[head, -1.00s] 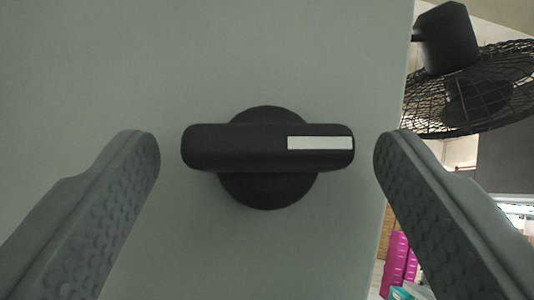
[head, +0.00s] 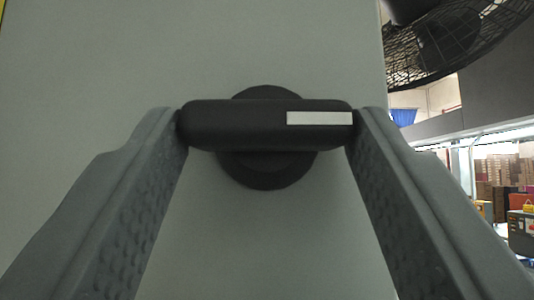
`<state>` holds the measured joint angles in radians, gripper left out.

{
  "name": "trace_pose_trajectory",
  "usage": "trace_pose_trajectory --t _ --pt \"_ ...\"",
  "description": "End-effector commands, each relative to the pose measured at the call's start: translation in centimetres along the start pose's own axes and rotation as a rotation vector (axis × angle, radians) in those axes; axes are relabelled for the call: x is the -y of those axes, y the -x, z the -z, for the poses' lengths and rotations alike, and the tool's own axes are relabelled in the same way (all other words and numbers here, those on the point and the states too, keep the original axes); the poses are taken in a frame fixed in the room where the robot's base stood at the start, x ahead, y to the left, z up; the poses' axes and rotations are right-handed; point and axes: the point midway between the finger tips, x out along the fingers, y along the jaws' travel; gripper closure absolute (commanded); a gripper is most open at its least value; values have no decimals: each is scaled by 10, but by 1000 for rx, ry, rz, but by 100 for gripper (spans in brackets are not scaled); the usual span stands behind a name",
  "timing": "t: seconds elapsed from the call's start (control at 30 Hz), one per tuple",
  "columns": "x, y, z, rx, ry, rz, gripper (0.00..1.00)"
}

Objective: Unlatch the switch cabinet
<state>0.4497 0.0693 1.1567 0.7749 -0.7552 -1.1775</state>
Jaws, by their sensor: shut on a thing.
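The switch cabinet's grey-green door (head: 90,60) fills most of the view. On it is a black rotary latch handle (head: 235,125), a horizontal bar with a white stripe on its right end, in front of a round black base (head: 267,175). My gripper (head: 267,122) is shut on the handle, with one grey fingertip against each end of the bar. The parts of the bar ends under the fingertips are hidden.
The cabinet's right edge (head: 383,60) runs down the view. Beyond it are a black caged fan (head: 450,45) at the upper right and shelves with boxes (head: 505,175) in the background. The door around the handle is clear.

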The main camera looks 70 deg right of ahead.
Motion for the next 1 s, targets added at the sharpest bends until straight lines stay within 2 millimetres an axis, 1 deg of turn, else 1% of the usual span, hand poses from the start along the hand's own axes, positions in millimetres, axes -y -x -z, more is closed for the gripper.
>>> trace_pose_trajectory --t 0.23,0.27,0.3,0.37,1.0 --pt "0 0 0 0 -2 -1 70" --pt "0 0 0 0 -2 -1 45" --pt "0 0 0 0 -2 -1 38" --pt "0 0 0 0 -2 -1 26" --pt "0 2 0 0 -1 0 25"
